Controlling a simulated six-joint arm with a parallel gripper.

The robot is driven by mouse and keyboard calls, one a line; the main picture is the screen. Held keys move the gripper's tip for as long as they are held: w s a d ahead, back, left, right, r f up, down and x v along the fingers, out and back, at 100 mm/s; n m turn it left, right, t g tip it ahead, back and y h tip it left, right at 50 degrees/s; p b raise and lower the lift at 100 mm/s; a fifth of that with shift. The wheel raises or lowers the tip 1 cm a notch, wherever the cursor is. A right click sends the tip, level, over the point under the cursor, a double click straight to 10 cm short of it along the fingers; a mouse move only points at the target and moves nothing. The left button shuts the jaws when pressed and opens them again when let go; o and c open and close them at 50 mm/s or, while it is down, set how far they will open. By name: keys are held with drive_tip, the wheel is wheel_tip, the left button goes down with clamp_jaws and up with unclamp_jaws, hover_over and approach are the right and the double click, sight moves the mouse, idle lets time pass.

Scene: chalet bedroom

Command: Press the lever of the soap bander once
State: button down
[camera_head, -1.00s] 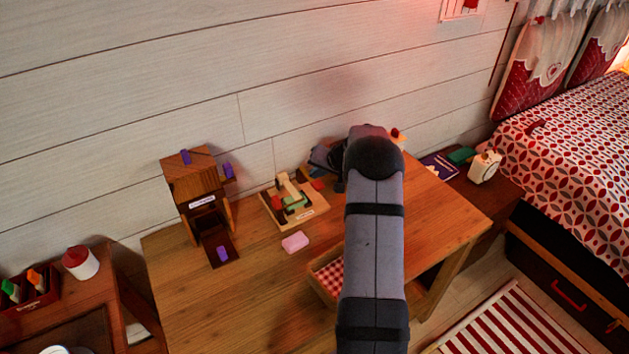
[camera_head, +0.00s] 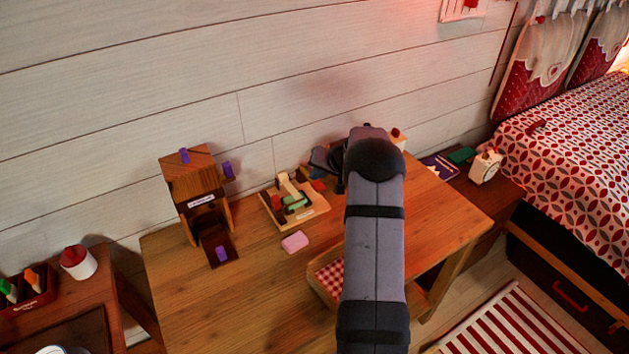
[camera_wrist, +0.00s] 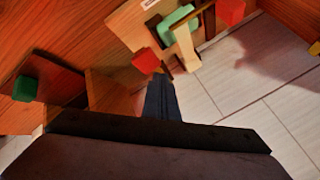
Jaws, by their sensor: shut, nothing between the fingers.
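The likely soap bander (camera_head: 313,213) is a light wooden base with a green block (camera_head: 296,202), a cream bar (camera_head: 285,180) and red parts, in the middle of the table by the wall. In the wrist view, its base (camera_wrist: 128,22) is at the top, with the green block (camera_wrist: 178,22), the cream bar (camera_wrist: 187,50) and two red blocks (camera_wrist: 145,60). I cannot tell which part is the lever. My gripper (camera_wrist: 161,78) is shut and empty, its tips close to the nearer red block; contact is unclear. My arm partly hides it in the head view.
A pink soap (camera_head: 295,242) lies before the bander. A tall wooden dispenser (camera_head: 188,180) with purple pieces stands left. A checked-cloth box (camera_head: 318,290) is beside my arm. A green cube (camera_wrist: 25,88) shows at left in the wrist view. The table's front left is clear.

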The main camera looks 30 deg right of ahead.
drive_tip(key=shift+s+f+b, duration=0.2)
drive_tip(key=shift+f+b, duration=1)
drive_tip(key=shift+b, duration=0.15)
idle(1.5)
drive_tip(key=shift+r, duration=0.2)
drive_tip(key=shift+w+r+p, duration=0.15)
drive_tip(key=shift+r+p, duration=0.35)
drive_tip(key=shift+r, duration=0.4)
drive_tip(key=shift+w+r+p, duration=0.1)
drive_tip(key=shift+r+p, duration=0.35)
drive_tip(key=shift+r, duration=0.4)
drive_tip(key=shift+w+r+p, duration=0.15)
drive_tip(key=shift+r+p, duration=0.7)
drive_tip(key=shift+r, duration=0.45)
drive_tip(key=shift+w+r+p, duration=0.1)
drive_tip(key=shift+r+p, duration=0.7)
drive_tip(key=shift+r, duration=0.45)
